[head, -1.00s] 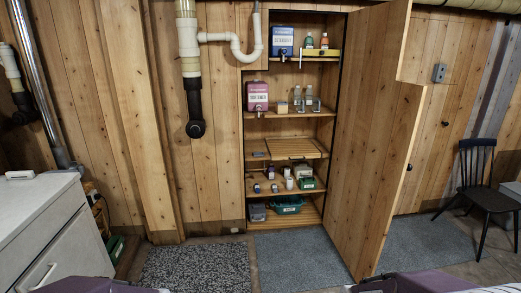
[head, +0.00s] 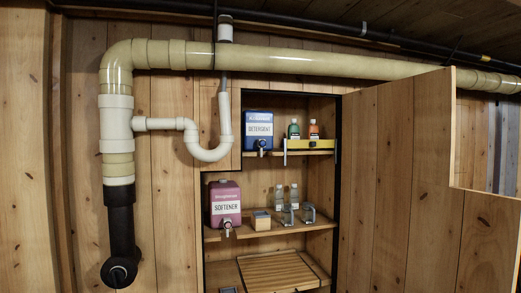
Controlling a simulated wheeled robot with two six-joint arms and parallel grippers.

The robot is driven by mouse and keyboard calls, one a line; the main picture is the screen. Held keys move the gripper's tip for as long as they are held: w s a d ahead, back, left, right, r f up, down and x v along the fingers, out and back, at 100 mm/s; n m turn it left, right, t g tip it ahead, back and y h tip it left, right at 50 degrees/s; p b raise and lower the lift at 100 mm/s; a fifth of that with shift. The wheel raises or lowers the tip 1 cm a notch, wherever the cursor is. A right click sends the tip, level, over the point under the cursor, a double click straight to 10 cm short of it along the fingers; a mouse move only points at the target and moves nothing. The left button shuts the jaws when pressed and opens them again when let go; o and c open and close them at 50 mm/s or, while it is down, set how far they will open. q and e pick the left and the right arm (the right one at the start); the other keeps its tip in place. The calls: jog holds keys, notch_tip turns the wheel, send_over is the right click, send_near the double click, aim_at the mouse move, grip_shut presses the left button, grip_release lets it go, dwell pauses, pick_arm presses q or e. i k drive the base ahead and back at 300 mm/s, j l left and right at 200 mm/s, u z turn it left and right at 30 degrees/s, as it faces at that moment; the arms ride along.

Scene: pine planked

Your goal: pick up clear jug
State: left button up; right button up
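I cannot pick out a clear jug for certain. Two small clear bottles, a left one (head: 279,197) and a right one (head: 294,196), stand upright at the back of the middle shelf (head: 262,230) in the open cabinet. Two grey metal fittings, a left one (head: 289,216) and a right one (head: 309,213), sit in front of and beside them. Neither of my grippers is in view.
A pink softener container (head: 224,198) and a small wooden box (head: 261,220) share that shelf. Above stand a blue detergent container (head: 258,125), a green bottle (head: 293,129) and an orange bottle (head: 314,130). The open door (head: 400,190) blocks the right; pipes (head: 117,120) run left and overhead.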

aim_at(288, 209)
jog(key=i+l, duration=1.05)
